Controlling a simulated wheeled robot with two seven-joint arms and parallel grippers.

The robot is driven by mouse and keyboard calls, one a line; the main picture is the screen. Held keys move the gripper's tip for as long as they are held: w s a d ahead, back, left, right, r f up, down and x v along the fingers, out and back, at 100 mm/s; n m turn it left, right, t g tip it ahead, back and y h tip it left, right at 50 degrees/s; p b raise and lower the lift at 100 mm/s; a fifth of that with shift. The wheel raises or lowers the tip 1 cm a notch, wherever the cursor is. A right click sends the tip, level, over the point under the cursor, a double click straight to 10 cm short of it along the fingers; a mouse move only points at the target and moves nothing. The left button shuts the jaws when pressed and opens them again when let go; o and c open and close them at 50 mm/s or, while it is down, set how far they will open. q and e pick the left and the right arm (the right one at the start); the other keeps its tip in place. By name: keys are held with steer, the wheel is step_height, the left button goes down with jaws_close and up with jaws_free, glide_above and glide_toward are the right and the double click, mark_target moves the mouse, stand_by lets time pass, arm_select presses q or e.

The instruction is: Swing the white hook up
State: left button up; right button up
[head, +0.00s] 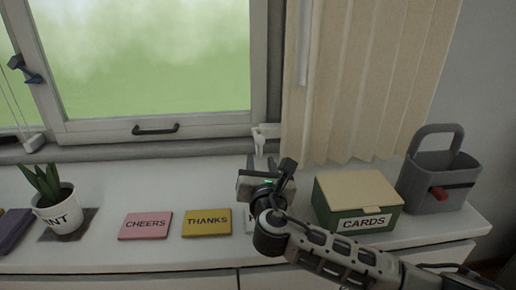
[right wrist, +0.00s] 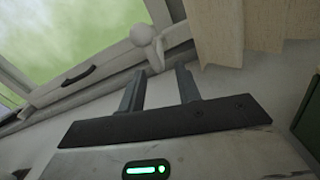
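The white hook (head: 262,138) hangs at the lower right corner of the window frame, in front of the sill. In the right wrist view the white hook (right wrist: 144,35) shows a round knob with an arm hanging down from it. My right gripper (head: 261,164) is just below the hook, its fingers pointing at the window. In the right wrist view the right gripper (right wrist: 160,76) has its two fingers apart with nothing between them. The hook's lower end is close to the fingertips; I cannot tell whether they touch. My left gripper is not in view.
A green CARDS box (head: 357,205) and a grey caddy (head: 440,175) stand right of my arm. A yellow THANKS card (head: 207,223), a pink CHEERS card (head: 146,226) and a potted plant (head: 58,212) are to the left. The beige curtain (head: 360,80) hangs right of the hook.

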steer(key=w, duration=0.7)
jaws_close()
